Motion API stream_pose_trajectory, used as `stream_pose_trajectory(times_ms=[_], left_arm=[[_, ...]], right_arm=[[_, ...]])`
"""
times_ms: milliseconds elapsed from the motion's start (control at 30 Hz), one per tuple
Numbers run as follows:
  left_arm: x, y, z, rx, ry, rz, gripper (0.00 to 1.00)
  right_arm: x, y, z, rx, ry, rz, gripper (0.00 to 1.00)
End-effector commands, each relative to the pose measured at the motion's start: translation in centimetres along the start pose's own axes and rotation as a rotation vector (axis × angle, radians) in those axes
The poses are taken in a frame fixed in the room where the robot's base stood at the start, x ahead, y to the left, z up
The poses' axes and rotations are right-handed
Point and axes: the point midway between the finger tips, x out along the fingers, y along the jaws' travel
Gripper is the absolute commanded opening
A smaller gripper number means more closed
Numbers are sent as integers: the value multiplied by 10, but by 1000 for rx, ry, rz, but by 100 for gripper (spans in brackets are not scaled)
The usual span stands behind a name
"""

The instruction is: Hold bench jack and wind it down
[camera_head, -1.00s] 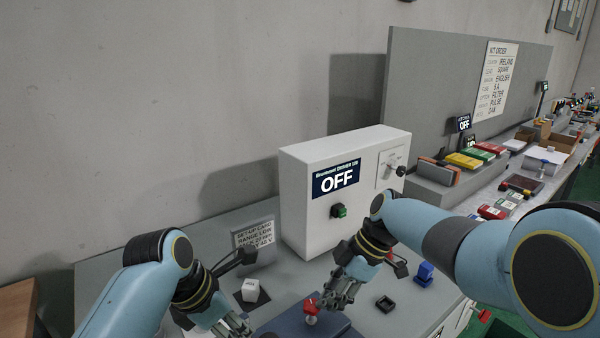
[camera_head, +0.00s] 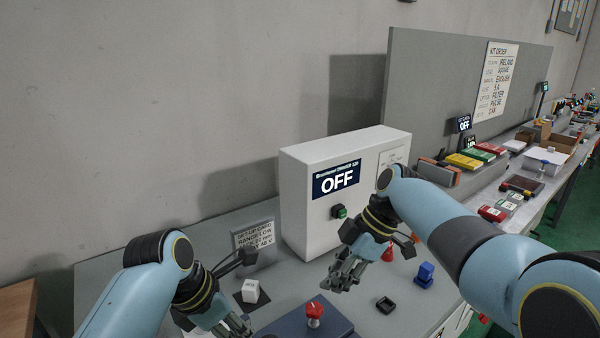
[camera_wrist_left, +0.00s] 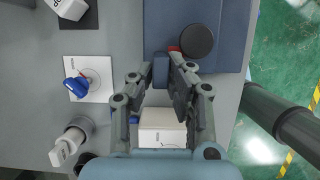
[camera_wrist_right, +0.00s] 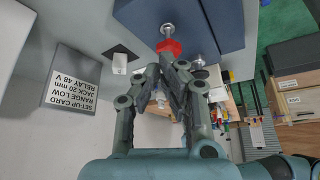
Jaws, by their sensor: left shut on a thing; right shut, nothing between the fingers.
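The bench jack (camera_head: 285,329) is a blue-grey block at the front of the bench, cut off by the lower edge of the head view. A red knob (camera_head: 315,311) on a metal stem stands on it; the knob also shows in the right wrist view (camera_wrist_right: 168,47). My left gripper (camera_wrist_left: 155,68) is shut on a blue part at the jack's edge. A dark round disc (camera_wrist_left: 197,42) shows beside its fingers. My right gripper (camera_head: 340,285) is shut and empty, above and right of the knob in the head view, apart from it.
A white cabinet (camera_head: 300,210) with an OFF display stands behind. A set-up card (camera_head: 254,237), a white block (camera_head: 250,290), a black square holder (camera_head: 385,305), a blue block (camera_head: 425,273) and a red cone (camera_head: 388,254) stand around. Bare bench lies between the jack and the black holder.

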Motion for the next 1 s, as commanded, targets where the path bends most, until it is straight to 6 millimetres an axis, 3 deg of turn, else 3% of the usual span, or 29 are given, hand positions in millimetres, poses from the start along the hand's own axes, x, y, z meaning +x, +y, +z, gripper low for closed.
stream_pose_trajectory(times_ms=[167, 467, 767, 1000], left_arm=[[0, 1, -1, 1, 2, 1, 0], [0, 1, -1, 1, 3, 2, 0], [0, 1, -1, 1, 3, 2, 0], [0, 1, -1, 1, 3, 2, 0]], right_arm=[[-10, -1, -6, 0, 0, -1, 0], [-11, -1, -6, 0, 1, -1, 0], [-18, -24, -11, 0, 1, -1, 0], [0, -27, -1, 2, 0, -5, 0]])
